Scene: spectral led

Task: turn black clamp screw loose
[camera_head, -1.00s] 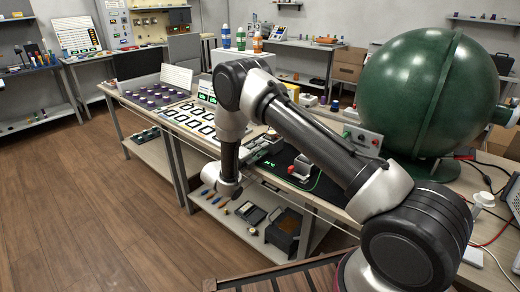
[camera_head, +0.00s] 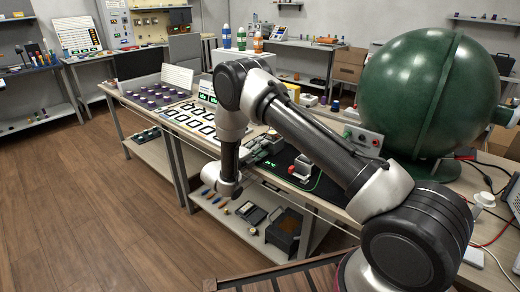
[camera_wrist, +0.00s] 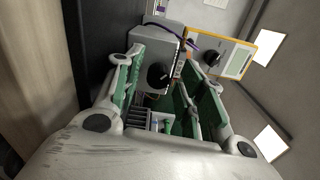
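A round black knob (camera_wrist: 157,75), which looks like the black clamp screw, sits on the face of a grey block (camera_wrist: 158,45) in the wrist view. My gripper (camera_wrist: 163,62) has its two green-padded fingers apart, one on each side of the knob. I see a gap between the pads and the knob and nothing held. In the head view my gripper (camera_head: 265,147) is low over the bench, at the left end of the black mat (camera_head: 328,188). The knob cannot be made out there, behind my arm and gripper.
A large green sphere (camera_head: 425,90) stands behind my arm. Flat framed tiles (camera_head: 190,118) lie to the left. A yellow-edged panel (camera_wrist: 222,55) shows in the wrist view.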

